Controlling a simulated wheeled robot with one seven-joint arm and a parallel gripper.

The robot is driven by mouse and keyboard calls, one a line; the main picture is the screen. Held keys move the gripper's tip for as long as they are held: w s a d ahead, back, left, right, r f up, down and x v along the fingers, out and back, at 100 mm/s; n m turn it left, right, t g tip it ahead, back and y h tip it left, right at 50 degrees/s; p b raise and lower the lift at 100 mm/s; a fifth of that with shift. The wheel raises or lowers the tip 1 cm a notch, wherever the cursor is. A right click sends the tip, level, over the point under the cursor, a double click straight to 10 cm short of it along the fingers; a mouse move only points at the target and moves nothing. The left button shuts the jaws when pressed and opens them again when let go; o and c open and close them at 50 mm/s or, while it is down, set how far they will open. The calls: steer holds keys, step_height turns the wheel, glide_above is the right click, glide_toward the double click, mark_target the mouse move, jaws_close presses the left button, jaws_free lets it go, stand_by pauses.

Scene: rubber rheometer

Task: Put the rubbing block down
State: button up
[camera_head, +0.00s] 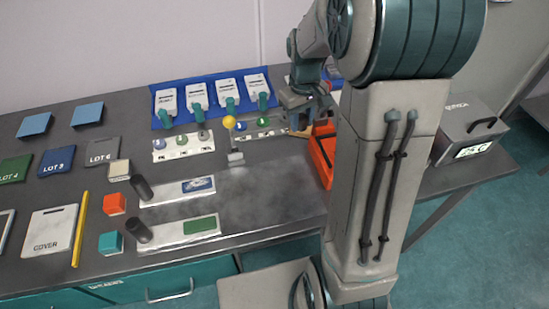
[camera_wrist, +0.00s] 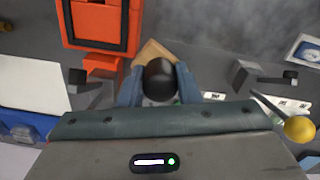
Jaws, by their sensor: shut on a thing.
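My gripper (camera_head: 306,112) is at the back of the bench, right of the middle. In the wrist view, the two blue fingers of my gripper (camera_wrist: 159,86) are shut on the dark round knob of the rubbing block (camera_wrist: 152,50), whose tan base shows past the knob. In the head view only a small tan edge of the rubbing block (camera_head: 299,133) shows under the fingers. I cannot tell whether its base touches the bench. An orange frame with a dark inside (camera_head: 322,154) is just in front of it, partly hidden by my arm.
A yellow ball on a lever (camera_head: 229,122) stands left of my gripper. A blue tray (camera_head: 158,89) with several white-and-teal devices lies behind. Two pale plates with dark handles (camera_head: 170,194) lie front left. A grey box with a display (camera_head: 470,130) stands right. Bare bench (camera_head: 275,185) lies in the middle.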

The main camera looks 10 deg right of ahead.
steer(key=s+d+r+n+b, duration=0.1)
steer(key=s+d+b, duration=0.1)
steer(key=s, duration=0.3)
steer(key=shift+n, duration=0.3)
steer(key=w+a+f, duration=0.2)
steer(key=w+a+f+p, duration=0.1)
steer(key=w+a+f, duration=0.1)
steer(key=w+a, duration=0.1)
steer(key=w+a+f+p, duration=0.1)
steer(key=w+a+f, duration=0.1)
steer(key=w+a, duration=0.1)
steer(key=shift+w+f, duration=0.2)
steer(key=shift+f, duration=0.15)
steer(key=shift+f+p, duration=0.35)
steer(key=shift+f, duration=1.6)
steer(key=shift+f, duration=0.2)
steer(key=o, duration=1)
steer(key=shift+r, duration=0.15)
